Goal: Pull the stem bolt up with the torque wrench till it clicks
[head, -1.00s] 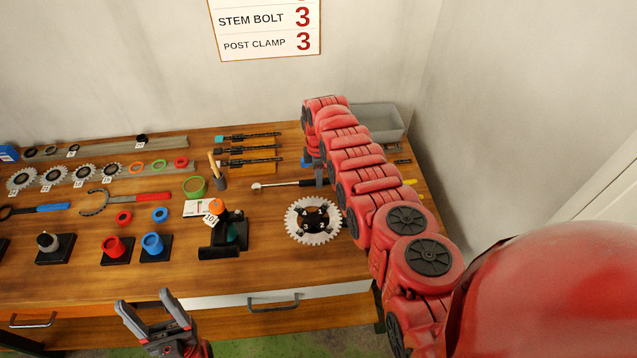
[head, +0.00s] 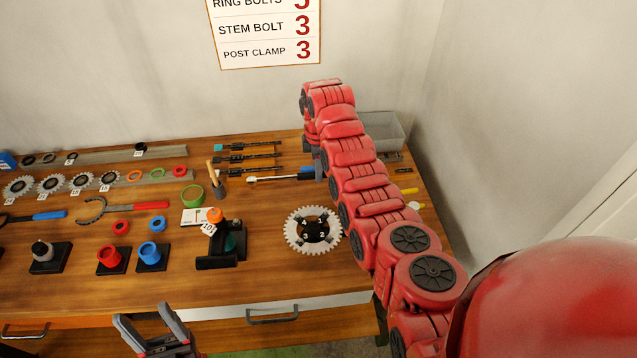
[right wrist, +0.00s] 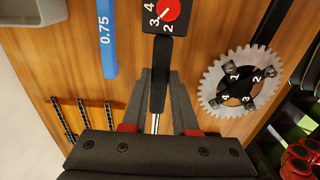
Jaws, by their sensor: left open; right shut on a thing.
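My right gripper (right wrist: 160,80) is shut on the black handle of the torque wrench (right wrist: 158,95). A square end with a red dial and numbers (right wrist: 168,12) shows beyond the fingers. A black stand with an orange top and a "10" tag (head: 221,240) is left of the sprocket. I cannot make out the stem bolt. My left gripper (head: 147,318) is open and empty at the bench's front edge.
A toothed sprocket (head: 294,229) with a numbered black centre lies just in front of the wrench. A blue "0.75" bar (right wrist: 107,40) lies beside the handle. A grey bin (head: 385,128) is at the back right. The wooden top front of the sprocket is clear.

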